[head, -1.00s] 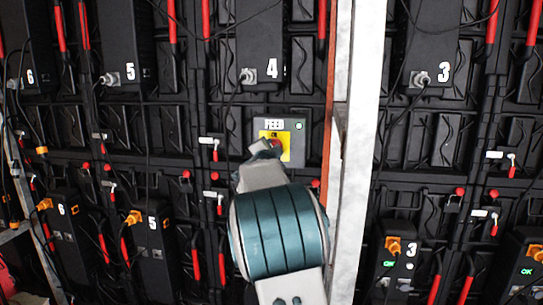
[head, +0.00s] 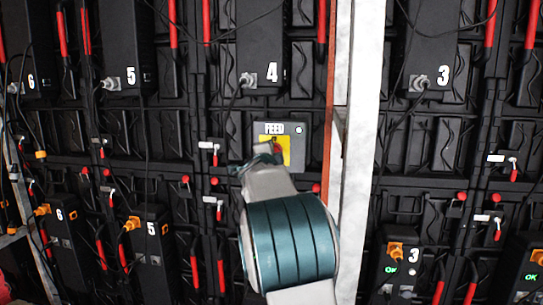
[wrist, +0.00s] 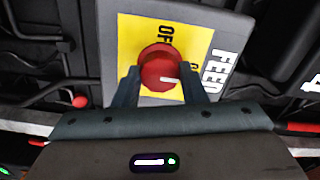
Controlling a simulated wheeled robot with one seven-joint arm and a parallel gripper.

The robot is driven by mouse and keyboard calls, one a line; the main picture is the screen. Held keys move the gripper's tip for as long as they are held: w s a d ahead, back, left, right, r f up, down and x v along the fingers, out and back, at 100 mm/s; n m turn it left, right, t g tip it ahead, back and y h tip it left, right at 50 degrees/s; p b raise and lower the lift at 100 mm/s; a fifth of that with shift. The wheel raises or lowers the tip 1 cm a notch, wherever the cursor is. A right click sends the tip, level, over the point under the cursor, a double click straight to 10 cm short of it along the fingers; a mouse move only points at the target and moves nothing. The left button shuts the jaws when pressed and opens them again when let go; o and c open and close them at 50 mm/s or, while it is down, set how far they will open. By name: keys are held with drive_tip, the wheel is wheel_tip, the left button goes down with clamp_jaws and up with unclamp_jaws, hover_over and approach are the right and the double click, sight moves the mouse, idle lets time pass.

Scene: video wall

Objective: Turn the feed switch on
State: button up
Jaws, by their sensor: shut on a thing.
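The feed switch is a grey box (head: 292,160) marked FEED, with a yellow plate (head: 285,150) and a red round knob (wrist: 160,66). In the wrist view the knob's white mark lies horizontally and points right, towards a partly hidden label; OFF is printed above the knob. My gripper (wrist: 160,82) has a finger on either side of the knob and is shut on it. In the head view my gripper (head: 270,152) covers part of the knob and plate. A small pale lamp (head: 299,128) sits at the box's upper right; I cannot tell whether it is lit.
A pale metal upright (head: 355,130) stands close to the right of the box. Black panel backs with numbered units, such as unit 4 (head: 262,50), cables and red handles surround it. Unit 3 (head: 398,265) at lower right shows a green OK.

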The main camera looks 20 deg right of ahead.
drive_tip(key=shift+a+f, duration=0.1)
drive_tip(key=o, duration=1)
drive_tip(key=v, duration=1.3)
drive_tip(key=shift+s+a, duration=0.25)
drive_tip(key=shift+s, duration=0.05)
